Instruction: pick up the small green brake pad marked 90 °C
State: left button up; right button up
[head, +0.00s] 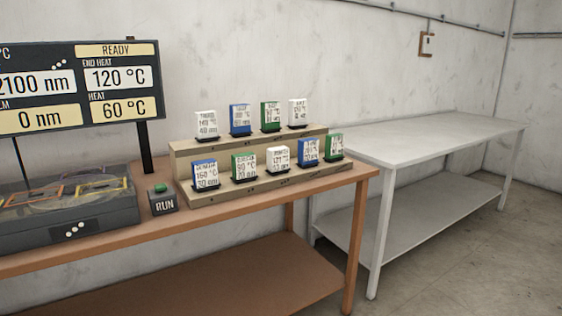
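Three green brake pads stand upright on a two-step wooden rack (185,152) in the head view. One green pad (270,116) is in the back row, third from the left. A second green pad (243,166) is in the front row, second from the left; its middle line ends in °C, but I cannot read the number surely. A third green pad (334,147) is at the right end of the front row. The small print does not let me tell which is marked 90 °C. Neither of my grippers is in view.
White and blue pads share the rack. It stands on a brown table (110,246). Left of it are a RUN button box (163,200), a dark machine (65,217) and a display (80,87) reading READY, 120 °C and 60 °C. A bare grey table (430,140) stands right.

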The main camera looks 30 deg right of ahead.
aim_at(244, 164)
jog(key=i, duration=0.95)
jog(key=z, duration=0.35)
